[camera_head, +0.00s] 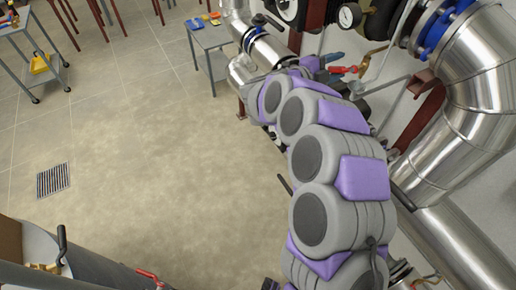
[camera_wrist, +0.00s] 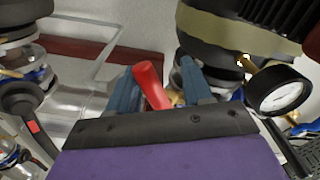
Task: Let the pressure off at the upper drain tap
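A tap with a red lever handle (camera_head: 343,69) and a brass body (camera_head: 364,66) sits on the pipework at the upper right in the head view. In the wrist view the red handle (camera_wrist: 150,84) is between the two blue-grey fingers of my gripper (camera_wrist: 160,80). It is nearer the left finger, with a gap to the right finger. The fingers are apart. My gripper (camera_head: 346,71) also shows in the head view, around the handle's end. Part of the tap behind the handle is hidden in the wrist view.
A pressure gauge (camera_head: 349,16) is above the tap; it also shows in the wrist view (camera_wrist: 280,92). Large silver pipes (camera_head: 466,110) with blue flanges (camera_head: 433,32) stand to the right. A black lever (camera_wrist: 22,105) is left of my gripper. The floor (camera_head: 185,150) at left is mostly clear.

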